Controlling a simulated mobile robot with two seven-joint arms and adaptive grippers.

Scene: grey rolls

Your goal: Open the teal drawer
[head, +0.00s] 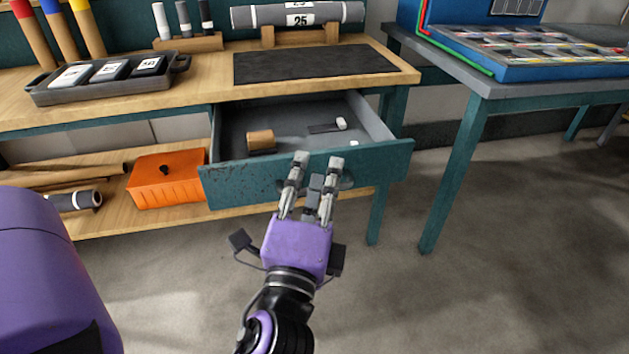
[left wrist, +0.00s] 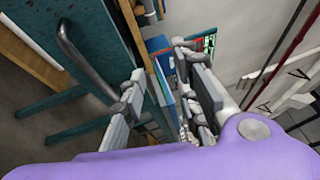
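The teal drawer (head: 235,184) is pulled out from under the workbench, and its grey inside shows. In the left wrist view its teal front (left wrist: 105,50) is at the left. A dark bar handle (left wrist: 80,62) is on that front. In the head view the handle (head: 346,183) is partly hidden behind my fingers. My left gripper (head: 318,160) is in front of the drawer front, its two fingers apart. In the left wrist view the gripper (left wrist: 165,88) shows nothing held, and the handle lies beside the left finger. I cannot tell if they touch. My right gripper is not in view.
The drawer holds a tan block (head: 260,142) and small white pieces. The wooden benchtop (head: 210,98) bears a black mat, a dark tray and a grey roll. An orange box (head: 166,180) is on the lower shelf. A second table (head: 455,75) stands right. Floor before the drawer is clear.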

